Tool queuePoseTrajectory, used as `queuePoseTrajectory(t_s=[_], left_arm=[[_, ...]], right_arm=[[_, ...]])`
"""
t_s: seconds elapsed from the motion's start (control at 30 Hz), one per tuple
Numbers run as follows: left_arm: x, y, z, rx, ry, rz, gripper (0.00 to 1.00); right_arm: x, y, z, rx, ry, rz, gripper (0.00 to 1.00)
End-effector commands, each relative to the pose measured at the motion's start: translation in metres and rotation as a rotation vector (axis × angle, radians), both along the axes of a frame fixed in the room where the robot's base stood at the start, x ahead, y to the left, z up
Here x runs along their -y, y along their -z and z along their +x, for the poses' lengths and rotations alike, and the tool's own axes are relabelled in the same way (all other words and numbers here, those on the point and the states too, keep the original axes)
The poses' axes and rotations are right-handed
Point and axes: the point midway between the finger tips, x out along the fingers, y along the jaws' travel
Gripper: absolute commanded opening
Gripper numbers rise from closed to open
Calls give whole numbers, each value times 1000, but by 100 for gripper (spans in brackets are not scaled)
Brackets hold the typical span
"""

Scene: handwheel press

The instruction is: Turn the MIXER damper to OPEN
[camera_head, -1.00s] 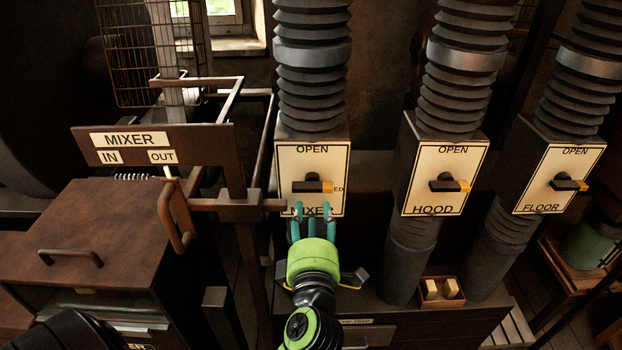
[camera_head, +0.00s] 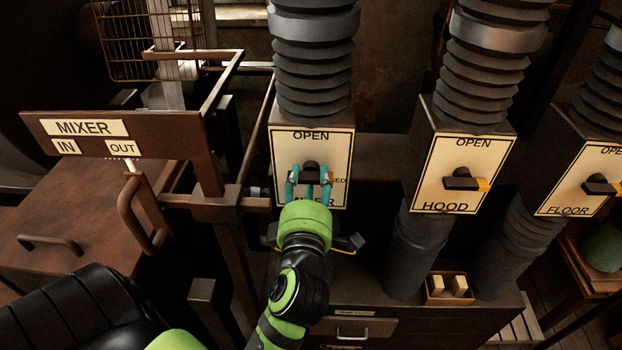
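The MIXER damper (camera_head: 285,145) is a cream plate with OPEN at the top and a partly covered label at the right, ending in "ED". My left gripper (camera_head: 309,178), with teal fingers and a green body, is in front of the lever. The gripper partly covers the MIXER lettering at the bottom. My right gripper is not in view.
The HOOD damper (camera_head: 444,150) and FLOOR damper (camera_head: 573,165) stand to the right, their yellow-tipped levers pointing right. A MIXER IN/OUT sign (camera_head: 180,128) and a brown handle (camera_head: 130,215) are at left. A small box of blocks (camera_head: 437,300) sits below the HOOD damper.

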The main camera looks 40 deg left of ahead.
Motion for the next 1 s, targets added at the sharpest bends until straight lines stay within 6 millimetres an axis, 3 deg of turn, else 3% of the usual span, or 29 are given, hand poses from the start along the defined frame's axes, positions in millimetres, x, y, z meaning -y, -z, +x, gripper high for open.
queuePoseTrajectory(t_s=[0.03,0.1,0.13,0.57,1.0], left_arm=[[0,0,0,0,0,0,32],[0,0,0,0,0,0,4],[0,0,0,0,0,0,0],[0,-1,0,22,1,-32,0],[-1,-2,0,189,2,-299,0]], right_arm=[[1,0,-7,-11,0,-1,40],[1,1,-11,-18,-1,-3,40],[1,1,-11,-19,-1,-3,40],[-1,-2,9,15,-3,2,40],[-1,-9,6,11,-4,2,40]])
